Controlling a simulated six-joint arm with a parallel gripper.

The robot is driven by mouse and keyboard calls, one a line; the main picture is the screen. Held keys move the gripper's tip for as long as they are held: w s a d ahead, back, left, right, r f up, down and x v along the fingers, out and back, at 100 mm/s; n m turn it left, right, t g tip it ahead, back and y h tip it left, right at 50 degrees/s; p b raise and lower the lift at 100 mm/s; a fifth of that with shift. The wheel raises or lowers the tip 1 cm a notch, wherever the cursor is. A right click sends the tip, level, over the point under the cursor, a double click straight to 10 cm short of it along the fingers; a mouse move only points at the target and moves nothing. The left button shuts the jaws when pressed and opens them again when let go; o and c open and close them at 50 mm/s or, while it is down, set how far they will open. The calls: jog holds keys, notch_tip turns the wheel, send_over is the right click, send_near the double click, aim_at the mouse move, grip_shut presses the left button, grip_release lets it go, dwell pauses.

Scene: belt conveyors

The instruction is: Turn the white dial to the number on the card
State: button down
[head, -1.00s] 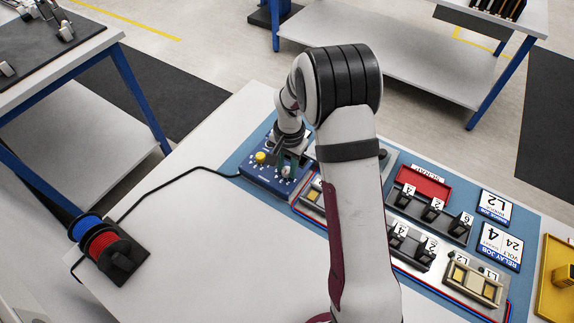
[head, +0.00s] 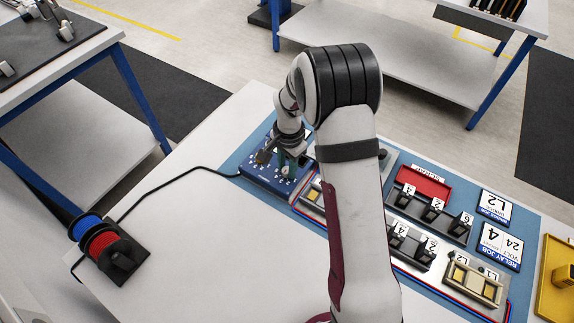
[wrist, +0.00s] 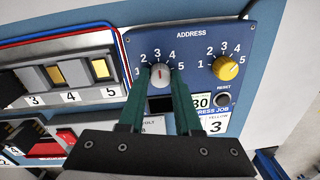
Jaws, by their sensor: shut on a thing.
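The white dial (wrist: 160,75) sits on the blue address box (wrist: 193,55), left of the yellow dial (wrist: 226,67). My gripper (wrist: 160,82) is shut on the white dial, with one green finger on each side. The dial's red mark points about straight up, near the 3 of its scale. The job card (wrist: 217,124) below the yellow dial reads "YELLOW 3"; a neighbouring part shows "30". The rest of the card is hidden behind my right finger. In the head view, my gripper (head: 286,164) is over the blue box (head: 262,176), covering both dials.
A reset button (wrist: 222,99) is under the yellow dial. Left of the box are switches numbered 3, 4 and 5 (wrist: 75,75). A black cable (head: 180,183) runs from the box to the spools (head: 100,240).

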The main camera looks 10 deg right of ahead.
jog(key=c, duration=0.9)
grip_release()
jog(key=shift+r, duration=0.1)
jog(key=r, duration=1.5)
jog(key=shift+s+d+r, duration=0.2)
jog(key=shift+s+r, duration=0.1)
jog(key=shift+r, duration=0.05)
jog(key=s+a+n, duration=0.1)
jog(key=s+n, duration=0.1)
jog(key=s, duration=0.8)
jog(key=s+a+r+n+y, duration=0.1)
jog(key=s, duration=0.8)
jog(key=s+a+r+n, duration=0.1)
jog(key=s+n, duration=0.1)
jog(key=s, duration=0.8)
jog(key=shift+s+a+r+n+g+y, duration=0.1)
jog(key=shift+s+a+n+g+y, duration=0.2)
jog(key=shift+a, duration=0.05)
